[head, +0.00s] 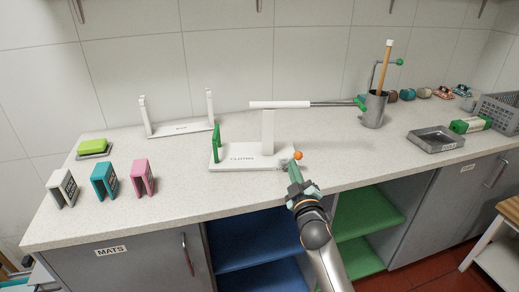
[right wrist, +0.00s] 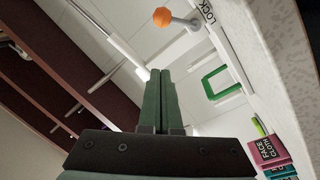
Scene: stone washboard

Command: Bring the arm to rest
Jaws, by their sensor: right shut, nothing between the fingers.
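My right gripper (head: 293,170) reaches in from the bottom of the head view, at the counter's front edge. Its green fingers are shut together and empty, as the right wrist view (right wrist: 160,75) also shows. Close to its tips is an orange ball knob (head: 298,155) on a short grey lever, beside a white stand (head: 245,163). The knob also shows in the right wrist view (right wrist: 162,17), apart from the fingers there. In the head view I cannot tell the exact gap. My left gripper is not in view.
The stand carries a green frame (head: 217,143) and a white-and-metal arm (head: 300,104). Pink (head: 143,178), teal (head: 104,181) and white (head: 62,188) holders stand left. A grey pot (head: 374,110) and a grey tray (head: 435,140) are right. Open shelves lie below the counter.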

